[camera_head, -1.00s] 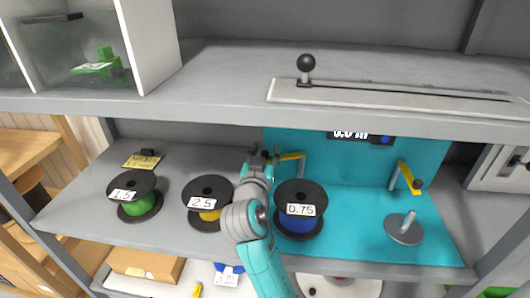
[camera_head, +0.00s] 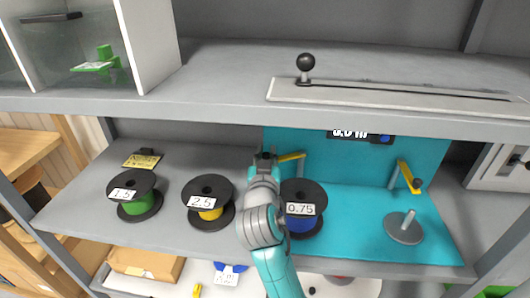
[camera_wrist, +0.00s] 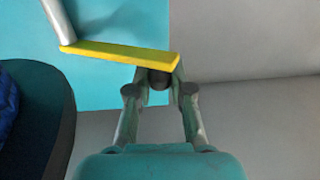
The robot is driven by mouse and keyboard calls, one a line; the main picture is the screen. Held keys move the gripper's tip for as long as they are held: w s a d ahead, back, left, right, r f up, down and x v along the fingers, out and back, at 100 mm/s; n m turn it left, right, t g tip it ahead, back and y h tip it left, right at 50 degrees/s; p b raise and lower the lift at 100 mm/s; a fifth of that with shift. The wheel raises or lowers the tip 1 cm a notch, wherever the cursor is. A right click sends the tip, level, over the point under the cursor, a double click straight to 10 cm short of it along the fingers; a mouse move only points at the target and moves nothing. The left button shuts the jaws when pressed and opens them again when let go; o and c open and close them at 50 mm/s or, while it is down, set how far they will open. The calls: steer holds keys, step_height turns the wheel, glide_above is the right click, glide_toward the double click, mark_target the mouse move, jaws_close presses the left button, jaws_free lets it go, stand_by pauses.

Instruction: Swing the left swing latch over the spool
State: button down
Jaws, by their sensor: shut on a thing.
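The left swing latch (camera_head: 291,157) is a yellow bar on a grey post beside the blue 0.75 spool (camera_head: 301,222). In the wrist view the yellow latch bar (camera_wrist: 115,53) runs from its post at the left to my gripper (camera_wrist: 160,80). My gripper is shut on the dark knob under the bar's free end. The bar points left, away from over the spool. In the head view my gripper (camera_head: 264,160) is behind and left of the spool, and my arm hides part of the spool's left edge. The spool's dark rim (camera_wrist: 40,110) shows at the left of the wrist view.
The right swing latch (camera_head: 409,177) stands over the turquoise panel, behind an empty spindle disc (camera_head: 404,227). The 2.5 spool (camera_head: 208,189) and the 1.5 spool (camera_head: 139,196) stand to the left. An upper shelf (camera_head: 220,90) overhangs the work area.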

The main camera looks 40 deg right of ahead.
steer(key=shift+s, duration=0.1)
steer(key=c, duration=1)
jaws_free()
steer(key=shift+c, duration=0.2)
steer(key=v, duration=1.2)
steer(key=shift+d, duration=0.1)
